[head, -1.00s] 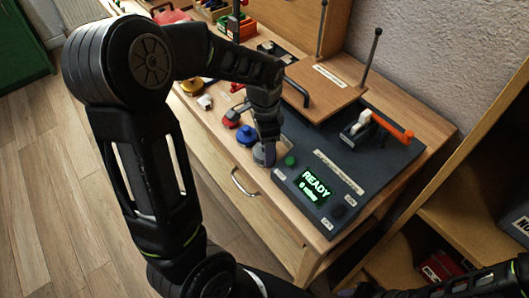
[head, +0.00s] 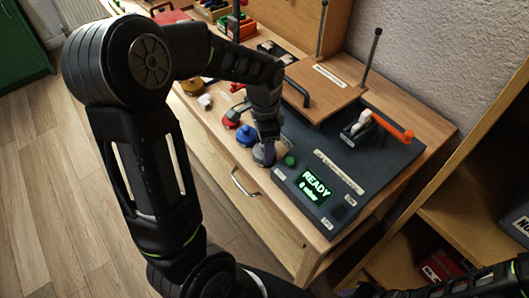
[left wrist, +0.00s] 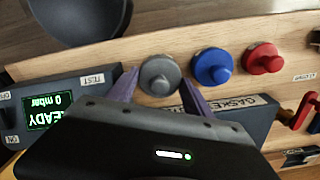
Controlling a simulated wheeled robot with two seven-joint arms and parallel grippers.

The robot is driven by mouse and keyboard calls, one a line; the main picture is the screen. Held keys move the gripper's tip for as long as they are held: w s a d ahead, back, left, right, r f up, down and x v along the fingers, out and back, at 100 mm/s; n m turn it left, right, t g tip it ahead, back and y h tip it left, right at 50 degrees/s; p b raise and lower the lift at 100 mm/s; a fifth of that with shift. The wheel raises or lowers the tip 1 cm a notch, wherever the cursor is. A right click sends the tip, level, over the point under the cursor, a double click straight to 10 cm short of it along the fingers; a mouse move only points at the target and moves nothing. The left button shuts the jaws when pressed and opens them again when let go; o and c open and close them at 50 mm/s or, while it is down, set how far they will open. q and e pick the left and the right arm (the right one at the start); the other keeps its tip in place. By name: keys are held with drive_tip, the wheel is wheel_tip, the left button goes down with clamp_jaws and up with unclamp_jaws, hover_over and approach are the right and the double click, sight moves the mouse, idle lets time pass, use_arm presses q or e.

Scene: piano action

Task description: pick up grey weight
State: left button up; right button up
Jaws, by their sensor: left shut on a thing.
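The grey weight (head: 262,155) is a round disc with a knob, near the front edge of the wooden bench, left of the dark control panel. It also shows in the left wrist view (left wrist: 160,76). My left gripper (head: 268,149) reaches down over it. In the left wrist view its two purple fingers (left wrist: 159,84) stand on either side of the weight and are shut on it. The weight appears still at bench level; its underside is hidden. My right gripper is out of view.
A blue weight (left wrist: 212,67) and a red weight (left wrist: 263,58) stand in a row close beside the grey one. The panel's screen (head: 313,187) reads READY, 0 mbar. A green button (head: 290,160) is close to the gripper. The drawer front (head: 225,175) lies below the bench edge.

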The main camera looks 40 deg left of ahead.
use_arm(q)
clamp_jaws()
drive_tip(key=shift+w+r, duration=0.1)
drive_tip(key=shift+r, duration=0.55)
wheel_tip(320, 180, up, 9)
drive_tip(key=shift+f, duration=0.1)
idle(0.4)
